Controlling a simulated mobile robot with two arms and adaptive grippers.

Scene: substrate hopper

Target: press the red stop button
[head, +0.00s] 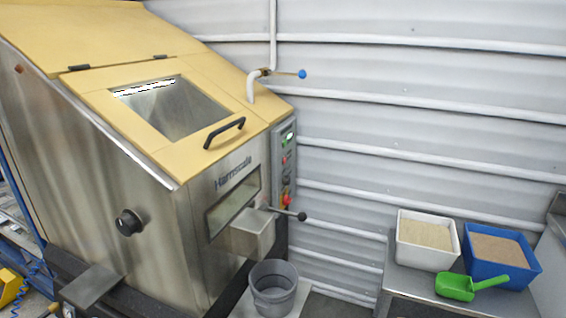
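The red stop button (286,200) is a small red knob low on the grey control panel (283,165), on the right side of the steel hopper machine. Several small controls show above it on the panel, among them a green one and a small lit display. A lever with a dark ball end sticks out just below the button, in front of the panel's lower part. Neither of my grippers shows in the head view.
The machine (135,215) has a yellow lid with a black handle (224,132). A grey bucket (273,288) stands under its chute (250,233). A steel table (425,296) at right holds a white bin (427,258), a blue bin (527,272) and a green scoop (455,287). A blue-tipped valve lever (285,73) is above.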

